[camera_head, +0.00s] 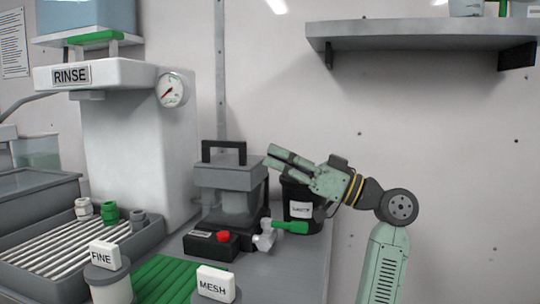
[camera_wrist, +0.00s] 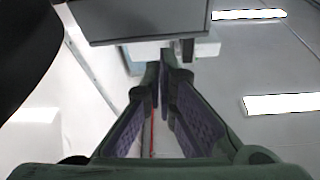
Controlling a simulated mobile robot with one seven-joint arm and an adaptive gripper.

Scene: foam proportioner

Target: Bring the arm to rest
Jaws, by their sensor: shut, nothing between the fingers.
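My gripper (camera_head: 280,162) is at the end of my pale green arm, right of the middle in the head view. It is raised above the counter and points left and slightly up. Its fingers are together and hold nothing. In the picture the fingertips overlap the grey machine with the dark handle (camera_head: 225,176); I cannot tell how far apart they are in depth. In the wrist view the fingers (camera_wrist: 160,68) run away from the camera and meet at the tips, with purple pads on their inner sides.
A black labelled tub (camera_head: 301,210) stands behind my gripper. A green-handled valve (camera_head: 289,227) and a red-button box (camera_head: 211,245) are below. The rinse unit (camera_head: 125,75) stands left. A wall shelf (camera_head: 420,34) hangs above right. The wall side at right is clear.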

